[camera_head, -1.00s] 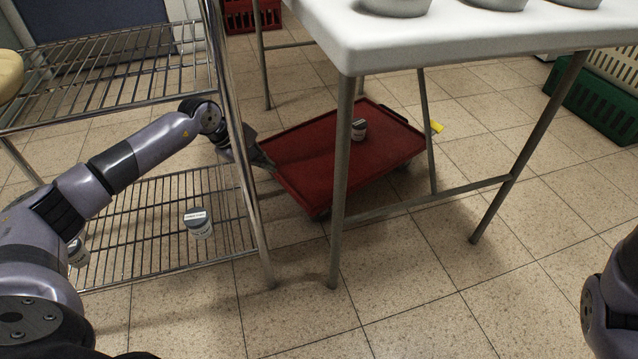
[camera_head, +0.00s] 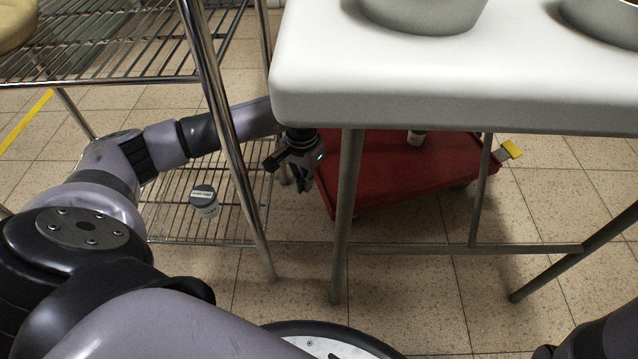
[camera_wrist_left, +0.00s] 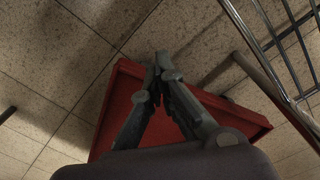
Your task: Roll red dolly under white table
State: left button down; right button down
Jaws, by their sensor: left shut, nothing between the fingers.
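The red dolly (camera_head: 400,170) stands on the tiled floor, mostly beneath the white table (camera_head: 450,92), seen behind the table's front leg. A small jar (camera_head: 416,138) stands on it, partly hidden by the tabletop. The yellow-ended piece (camera_head: 510,150) shows past its right end. My left gripper (camera_head: 300,185) is shut and empty, reaching down at the dolly's left end. In the left wrist view, the shut fingers (camera_wrist_left: 162,62) overlap the red dolly (camera_wrist_left: 118,105); I cannot tell whether they touch it. My right gripper is out of view.
A chrome wire rack (camera_head: 232,150) stands left of the table, with a jar (camera_head: 204,200) on its lower shelf. My left arm passes between its shelves. The table's front leg (camera_head: 345,220) is close to the gripper. Grey pots (camera_head: 420,14) stand on the table. Front floor is open.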

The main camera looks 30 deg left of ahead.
aim_at(326, 184)
pick_arm(q)
notch_tip(326, 184, down, 11)
jog(key=b, duration=0.8)
jog(key=shift+w+r+b, duration=0.25)
jog(key=shift+w+b, duration=0.35)
jog(key=shift+w, duration=0.35)
jog(key=shift+w+r+b, duration=0.25)
jog(key=shift+w+b, duration=0.3)
jog(key=shift+w, duration=0.4)
jog(key=shift+d, duration=0.1)
jog(key=shift+w+d, duration=0.15)
jog(key=shift+w, duration=2.45)
jog(key=shift+s, duration=0.1)
